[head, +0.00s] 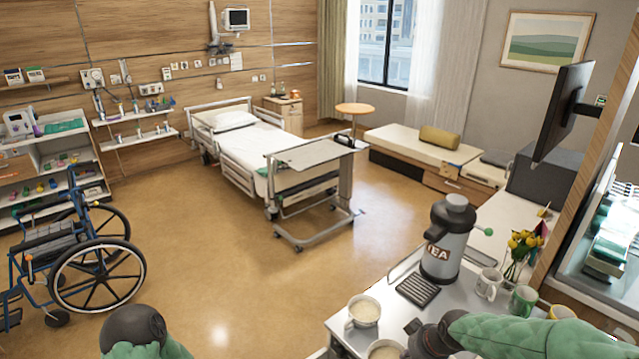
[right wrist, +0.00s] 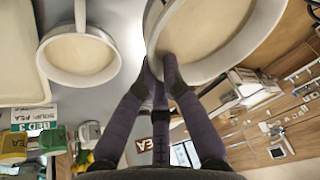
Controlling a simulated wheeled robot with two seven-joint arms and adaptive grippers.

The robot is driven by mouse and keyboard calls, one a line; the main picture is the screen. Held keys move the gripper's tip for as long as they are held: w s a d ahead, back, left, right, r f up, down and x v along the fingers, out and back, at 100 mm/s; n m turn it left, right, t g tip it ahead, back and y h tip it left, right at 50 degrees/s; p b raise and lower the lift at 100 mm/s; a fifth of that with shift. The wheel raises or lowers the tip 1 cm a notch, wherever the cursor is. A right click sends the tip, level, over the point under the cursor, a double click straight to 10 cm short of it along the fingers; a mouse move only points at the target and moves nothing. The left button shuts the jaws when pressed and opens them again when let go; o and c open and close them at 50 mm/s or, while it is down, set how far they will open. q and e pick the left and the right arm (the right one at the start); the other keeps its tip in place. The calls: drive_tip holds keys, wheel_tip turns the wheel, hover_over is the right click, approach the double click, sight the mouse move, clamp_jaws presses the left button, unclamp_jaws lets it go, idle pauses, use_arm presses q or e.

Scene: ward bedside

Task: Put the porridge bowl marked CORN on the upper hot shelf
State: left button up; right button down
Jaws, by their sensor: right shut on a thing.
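Two round pale bowls of beige porridge are on the trolley's near side in the head view: one farther back (head: 365,310), one at the bottom edge (head: 384,349) beside my right gripper (head: 412,330). In the right wrist view, my right gripper (right wrist: 163,75) is shut on the rim of a porridge bowl (right wrist: 205,35). The other bowl (right wrist: 80,57), with a handle, is to its left, apart from the fingers. No CORN mark is readable on either. My left gripper (head: 135,328) is at the bottom left; its fingers are hidden. I cannot make out the hot shelf.
A grey tea urn (head: 447,240) stands on the trolley (head: 345,334), with mugs (head: 489,283) and flowers (head: 522,250) to its right. Signs (right wrist: 30,118) and small boxes show in the right wrist view. A wheelchair (head: 75,260) is at left; the middle floor is clear.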

drive_tip(key=shift+m+t+h, duration=0.3)
drive_tip(key=shift+m, duration=0.4)
drive_tip(key=s+a+f, duration=0.1)
drive_tip(key=f, duration=0.1)
drive_tip(key=s+a+f, duration=0.1)
drive_tip(key=f, duration=0.1)
drive_tip(key=s+a+f, duration=0.1)
drive_tip(key=a+f, duration=0.1)
drive_tip(key=shift+s, duration=0.35)
wheel_tip(320, 180, down, 7)
drive_tip(key=b, duration=0.7)
drive_tip(key=shift+f, duration=0.15)
drive_tip(key=shift+a, duration=0.15)
